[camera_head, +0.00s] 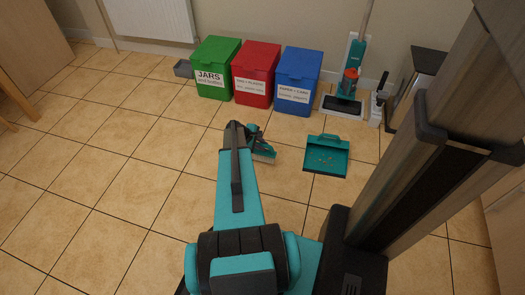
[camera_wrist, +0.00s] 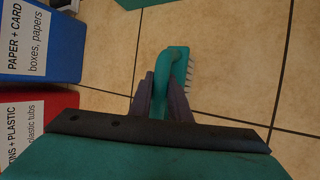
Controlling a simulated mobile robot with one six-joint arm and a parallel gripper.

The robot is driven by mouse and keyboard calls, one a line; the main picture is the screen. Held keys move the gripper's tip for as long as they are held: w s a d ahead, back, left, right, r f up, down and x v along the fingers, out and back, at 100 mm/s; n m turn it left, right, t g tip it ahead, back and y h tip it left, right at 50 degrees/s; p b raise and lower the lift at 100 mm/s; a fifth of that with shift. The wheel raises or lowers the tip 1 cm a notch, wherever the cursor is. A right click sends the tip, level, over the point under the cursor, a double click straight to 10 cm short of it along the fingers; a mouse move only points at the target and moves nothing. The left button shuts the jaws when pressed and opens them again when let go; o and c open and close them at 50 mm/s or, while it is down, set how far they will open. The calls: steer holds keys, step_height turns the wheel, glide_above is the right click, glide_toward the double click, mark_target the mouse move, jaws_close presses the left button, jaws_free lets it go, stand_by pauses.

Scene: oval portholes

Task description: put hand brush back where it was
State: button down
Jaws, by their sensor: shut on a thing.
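The hand brush (camera_head: 264,152) is teal with pale bristles. It is over the tiled floor, left of the dustpan; I cannot tell whether it touches the floor. My gripper (camera_head: 250,132) is shut on its handle, and my arm partly hides the grip in the head view. In the wrist view, the two dark fingers of my gripper (camera_wrist: 163,100) are on either side of the handle, and the brush (camera_wrist: 180,67) extends beyond them with bristles to the right. The teal dustpan (camera_head: 327,160) lies on the floor with small crumbs in it.
Green (camera_head: 214,68), red (camera_head: 255,74) and blue (camera_head: 298,81) bins stand along the wall. A mop with a teal upper part (camera_head: 353,62) stands right of them. The floor at left is clear.

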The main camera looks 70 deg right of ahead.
steer(key=shift+f+b, duration=0.4)
steer(key=shift+f, duration=1.05)
steer(key=shift+f, duration=0.15)
steer(key=c, duration=1.7)
jaws_free()
steer(key=shift+a, duration=0.1)
steer(key=shift+o, duration=0.2)
steer(key=p+v, duration=0.3)
steer(key=v, duration=0.9)
